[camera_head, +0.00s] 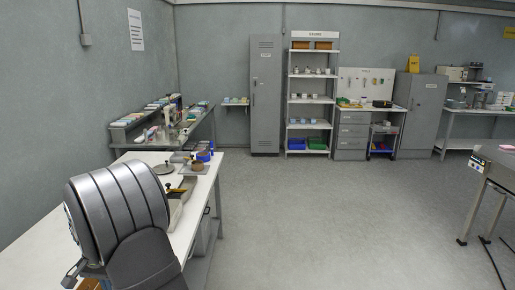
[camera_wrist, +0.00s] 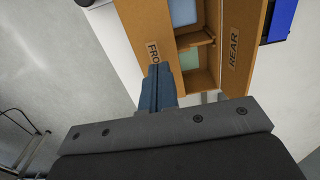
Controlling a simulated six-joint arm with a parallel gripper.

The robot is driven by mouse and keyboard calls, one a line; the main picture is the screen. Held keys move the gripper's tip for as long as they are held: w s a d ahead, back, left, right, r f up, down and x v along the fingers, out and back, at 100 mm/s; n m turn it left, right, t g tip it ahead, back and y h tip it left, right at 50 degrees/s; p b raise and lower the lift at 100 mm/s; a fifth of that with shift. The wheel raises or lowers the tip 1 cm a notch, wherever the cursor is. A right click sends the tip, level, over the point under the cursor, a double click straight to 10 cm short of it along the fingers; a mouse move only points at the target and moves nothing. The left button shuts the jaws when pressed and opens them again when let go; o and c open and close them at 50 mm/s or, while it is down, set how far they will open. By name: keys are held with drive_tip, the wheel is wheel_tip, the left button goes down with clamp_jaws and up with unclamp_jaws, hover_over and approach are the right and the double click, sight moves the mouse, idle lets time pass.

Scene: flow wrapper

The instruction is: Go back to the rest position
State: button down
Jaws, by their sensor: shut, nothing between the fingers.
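My gripper (camera_wrist: 159,70) shows in the wrist view as two blue-grey fingers pressed together, with nothing between them. Beyond the fingertips is an orange-brown wooden box (camera_wrist: 222,52) with a label starting "FRO" on one side and "REAR" on the other. The fingers overlap the "FRO" side in the picture; I cannot tell whether they touch it. The box has two compartments, one showing a pale blue surface (camera_wrist: 183,10) and one a green surface (camera_wrist: 196,60). I cannot make out my gripper in the head view.
A blue object (camera_wrist: 281,18) stands beside the box's "REAR" side. In the head view, a white bench (camera_head: 150,157) with small items runs along the left. Shelves (camera_head: 312,74), a locker (camera_head: 266,95) and a steel-legged table (camera_head: 495,165) stand farther off. The middle floor is clear.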

wheel_tip(320, 180, down, 2)
drive_tip(key=shift+f, duration=0.1)
drive_tip(key=shift+r, duration=0.4)
drive_tip(key=shift+r, duration=0.1)
